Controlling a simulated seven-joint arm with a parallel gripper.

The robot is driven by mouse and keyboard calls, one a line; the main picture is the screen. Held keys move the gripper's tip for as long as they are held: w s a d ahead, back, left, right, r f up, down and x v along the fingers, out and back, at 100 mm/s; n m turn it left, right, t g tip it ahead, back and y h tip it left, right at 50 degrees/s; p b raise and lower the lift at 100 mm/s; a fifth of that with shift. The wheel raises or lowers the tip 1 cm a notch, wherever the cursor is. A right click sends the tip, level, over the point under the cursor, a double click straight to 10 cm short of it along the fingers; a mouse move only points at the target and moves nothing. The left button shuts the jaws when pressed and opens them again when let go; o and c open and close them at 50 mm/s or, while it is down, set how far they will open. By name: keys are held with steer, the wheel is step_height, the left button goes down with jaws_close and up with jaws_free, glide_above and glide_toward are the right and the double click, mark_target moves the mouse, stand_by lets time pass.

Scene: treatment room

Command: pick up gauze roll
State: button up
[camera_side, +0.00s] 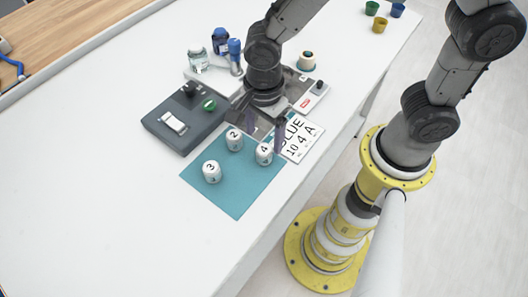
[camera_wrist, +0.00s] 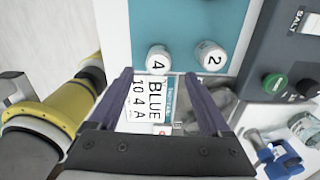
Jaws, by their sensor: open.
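Three short white rolls, numbered 2 (camera_side: 234,139), 3 (camera_side: 212,171) and 4 (camera_side: 264,153), stand apart on a teal mat (camera_side: 235,198). In the wrist view, roll 4 (camera_wrist: 158,59) and roll 2 (camera_wrist: 210,57) show just beyond the fingertips; roll 3 is out of that view. My gripper (camera_side: 265,130) points down by the mat's far edge, beside rolls 2 and 4. In the wrist view my gripper (camera_wrist: 158,77) has its fingers wide apart with no roll between them. A white card (camera_side: 300,139) reading "BLUE 10 4 A" lies beside the mat, partly between the fingers in the wrist view.
A dark grey box (camera_side: 163,143) with a white switch and green knob (camera_side: 210,105) stands left of my gripper. A clear jar (camera_side: 198,60) and blue bottles (camera_side: 235,50) stand behind. A white device (camera_side: 312,98) is at right. The table front-left is clear.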

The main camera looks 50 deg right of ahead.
mark_target(264, 149)
steer(key=shift+s+a+f, duration=0.1)
steer(key=shift+s+f, duration=0.05)
steer(key=shift+f, duration=1.8)
jaws_close()
